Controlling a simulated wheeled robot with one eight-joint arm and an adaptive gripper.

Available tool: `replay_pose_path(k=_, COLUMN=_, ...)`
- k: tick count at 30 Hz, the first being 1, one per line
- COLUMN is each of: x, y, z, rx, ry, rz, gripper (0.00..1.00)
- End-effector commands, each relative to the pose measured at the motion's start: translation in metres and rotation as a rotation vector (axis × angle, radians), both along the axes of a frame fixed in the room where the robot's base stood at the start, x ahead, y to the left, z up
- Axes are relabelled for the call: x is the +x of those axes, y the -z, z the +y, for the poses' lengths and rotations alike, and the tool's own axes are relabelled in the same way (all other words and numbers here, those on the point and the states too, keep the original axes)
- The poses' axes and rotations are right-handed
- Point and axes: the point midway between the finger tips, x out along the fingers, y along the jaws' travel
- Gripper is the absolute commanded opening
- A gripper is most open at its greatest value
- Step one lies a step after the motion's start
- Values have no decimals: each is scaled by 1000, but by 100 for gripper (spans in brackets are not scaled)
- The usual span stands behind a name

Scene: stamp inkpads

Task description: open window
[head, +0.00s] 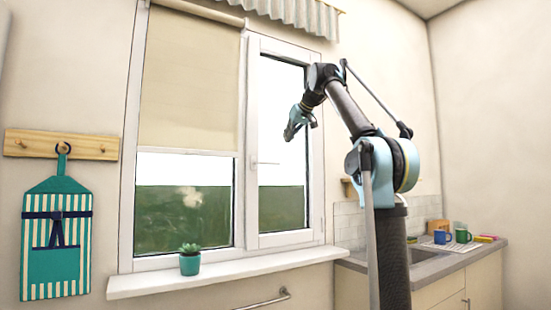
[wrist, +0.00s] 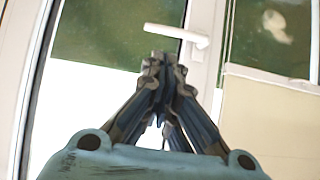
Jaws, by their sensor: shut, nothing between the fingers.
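The white window (head: 250,135) has a wide left pane and a narrower right sash (head: 281,239); the sash looks closed in its frame. Its white handle (head: 262,162) sits on the left stile of the sash, with the lever lying sideways. The handle (wrist: 178,34) also shows upside down in the wrist view, just beyond my fingertips. My gripper (head: 292,130) is in front of the sash glass, right of the handle and a little higher. In the wrist view my gripper (wrist: 162,62) is shut and empty, with a gap to the handle that I cannot judge exactly.
A beige roller blind (head: 190,80) covers the upper left pane. A potted plant (head: 190,260) stands on the white sill (head: 225,271). An apron (head: 56,240) hangs at left. Mugs (head: 462,236) stand by the sink at right. A towel rail (head: 265,300) is below the sill.

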Motion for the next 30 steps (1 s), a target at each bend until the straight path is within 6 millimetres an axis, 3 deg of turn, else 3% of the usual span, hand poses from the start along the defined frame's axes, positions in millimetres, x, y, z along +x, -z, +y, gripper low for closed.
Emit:
replay_pose_path(k=4, x=9, y=-19, z=10, rx=11, ry=-11, rz=-34, gripper=0)
replay_pose_path(k=10, x=16, y=-22, z=16, rx=13, ry=-16, rz=-45, gripper=0)
replay_pose_path(k=27, x=80, y=30, z=60, rx=13, ry=-16, rz=-46, gripper=0)
replay_pose_path(k=30, x=81, y=41, z=61, rx=14, ry=-15, rz=-45, gripper=0)
